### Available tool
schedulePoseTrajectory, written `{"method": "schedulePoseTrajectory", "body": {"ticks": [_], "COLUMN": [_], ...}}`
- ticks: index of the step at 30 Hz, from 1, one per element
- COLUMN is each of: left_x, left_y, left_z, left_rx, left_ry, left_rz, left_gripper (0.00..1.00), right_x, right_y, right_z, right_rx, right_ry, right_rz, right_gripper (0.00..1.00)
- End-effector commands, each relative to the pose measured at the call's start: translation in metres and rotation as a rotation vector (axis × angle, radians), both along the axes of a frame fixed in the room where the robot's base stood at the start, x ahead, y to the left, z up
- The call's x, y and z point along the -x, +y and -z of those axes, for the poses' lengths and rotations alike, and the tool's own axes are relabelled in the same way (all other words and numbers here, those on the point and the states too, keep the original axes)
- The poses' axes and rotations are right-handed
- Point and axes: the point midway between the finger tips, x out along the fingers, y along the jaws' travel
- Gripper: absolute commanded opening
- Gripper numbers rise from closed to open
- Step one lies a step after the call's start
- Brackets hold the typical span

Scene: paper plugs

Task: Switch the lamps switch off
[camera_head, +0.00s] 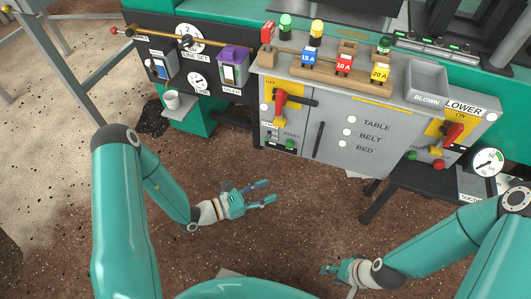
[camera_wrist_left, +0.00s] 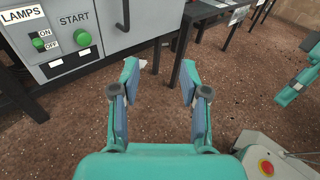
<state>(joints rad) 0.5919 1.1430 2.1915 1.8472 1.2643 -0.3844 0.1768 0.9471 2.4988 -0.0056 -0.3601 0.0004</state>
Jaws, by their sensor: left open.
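The lamps switch (camera_wrist_left: 38,43) is a small green lever beside ON and OFF marks, under a LAMPS label at the upper left of the left wrist view. Its position is too small to tell for sure. A green START button (camera_wrist_left: 83,37) is right of it on the same grey panel. In the head view the START button (camera_head: 289,144) is low on the grey cabinet. My left gripper (camera_head: 266,191) is open and empty, below and in front of the cabinet, apart from the switch. It also shows in the left wrist view (camera_wrist_left: 160,68). My right gripper (camera_head: 327,270) is low in the head view, its jaw gap unclear.
The grey cabinet (camera_head: 335,137) has a red-handled lever (camera_head: 280,101) above the switch and white TABLE, BELT and BED lamps. Colored fuses stand on its top. A black panel (camera_head: 165,72) is at left, and a dark bench (camera_head: 420,178) at right. The brown floor in front is open.

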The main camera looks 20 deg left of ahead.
Motion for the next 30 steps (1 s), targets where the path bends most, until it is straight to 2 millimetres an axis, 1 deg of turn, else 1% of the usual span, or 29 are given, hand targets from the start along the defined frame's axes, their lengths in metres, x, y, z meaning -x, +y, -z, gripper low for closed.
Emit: {"method": "schedulePoseTrajectory", "body": {"ticks": [1, 3, 4, 6, 9, 13, 17, 30], "left_x": [-0.018, -0.037, -0.042, -0.050, -0.057, -0.067, -0.085, -0.174], "left_y": [0.026, 0.059, 0.071, 0.094, 0.110, 0.110, 0.103, 0.074], "left_z": [0.022, 0.030, 0.032, 0.036, 0.037, 0.036, 0.035, 0.037], "left_rx": [0.016, 0.024, 0.025, 0.023, 0.019, 0.018, 0.018, 0.020], "left_ry": [-0.021, -0.054, -0.065, -0.089, -0.108, -0.114, -0.115, -0.115], "left_rz": [-0.131, -0.284, -0.337, -0.432, -0.502, -0.515, -0.511, -0.511], "left_gripper": [0.45, 0.45, 0.45, 0.45, 0.45, 0.45, 0.45, 0.45], "right_x": [0.000, 0.000, 0.000, 0.000, 0.000, 0.000, 0.000, 0.000], "right_y": [0.000, 0.000, 0.000, 0.000, 0.000, 0.000, 0.000, 0.000], "right_z": [0.022, 0.031, 0.034, 0.038, 0.040, 0.041, 0.045, 0.064], "right_rx": [0.000, 0.000, 0.000, 0.000, 0.000, 0.000, 0.000, 0.000], "right_ry": [0.000, 0.000, -0.001, -0.001, -0.001, -0.001, -0.001, -0.001], "right_rz": [0.000, 0.000, 0.000, 0.000, 0.000, 0.000, 0.000, 0.000], "right_gripper": [0.40, 0.40, 0.40, 0.40, 0.40, 0.40, 0.40, 0.40]}}
